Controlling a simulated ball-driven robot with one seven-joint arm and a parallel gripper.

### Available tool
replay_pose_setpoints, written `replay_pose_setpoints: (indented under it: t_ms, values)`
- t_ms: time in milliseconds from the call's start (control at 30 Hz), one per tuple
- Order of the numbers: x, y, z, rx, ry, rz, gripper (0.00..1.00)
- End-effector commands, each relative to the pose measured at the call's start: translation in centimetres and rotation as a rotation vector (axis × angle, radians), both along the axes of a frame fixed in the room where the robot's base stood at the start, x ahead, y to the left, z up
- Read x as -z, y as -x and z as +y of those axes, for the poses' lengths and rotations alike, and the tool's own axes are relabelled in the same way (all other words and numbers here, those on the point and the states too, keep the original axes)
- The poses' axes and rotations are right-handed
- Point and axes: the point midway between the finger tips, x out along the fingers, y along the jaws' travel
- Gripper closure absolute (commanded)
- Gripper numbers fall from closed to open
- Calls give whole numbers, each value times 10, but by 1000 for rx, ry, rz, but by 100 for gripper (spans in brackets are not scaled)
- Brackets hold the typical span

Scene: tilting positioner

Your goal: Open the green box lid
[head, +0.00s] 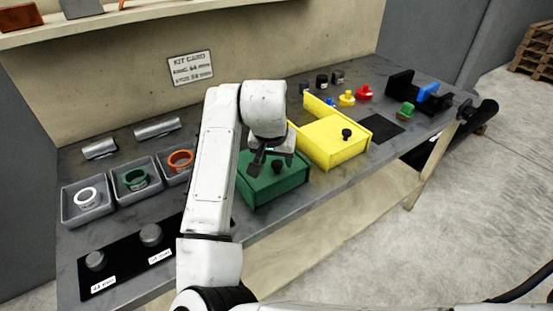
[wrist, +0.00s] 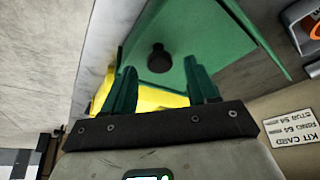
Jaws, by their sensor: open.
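The green box (head: 275,188) stands on the bench with its lid lying flat and shut. A black knob (head: 277,167) stands up from the lid; in the wrist view the knob (wrist: 159,58) shows ahead of the fingers and roughly between them. My gripper (head: 271,157) is over the box, close to the knob, with its jaws open and empty. In the wrist view my gripper (wrist: 161,82) has its two fingers spread apart. I cannot tell the exact gap between fingertips and knob.
A yellow box (head: 332,142) with its own black knob stands just right of the green box. Grey trays with rings (head: 88,203) lie to the left. A black mat with grey pegs (head: 120,258) is at the front left. A kit card (head: 191,68) hangs behind.

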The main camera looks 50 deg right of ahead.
Motion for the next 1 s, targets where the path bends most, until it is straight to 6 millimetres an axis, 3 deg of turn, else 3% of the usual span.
replay_pose_setpoints:
  t_ms: [200,500,1000]
  values:
    - [16,-3,-6,0,1,0,42]
    - [18,-4,-7,1,1,-1,42]
    - [18,-4,-7,1,1,-1,89]
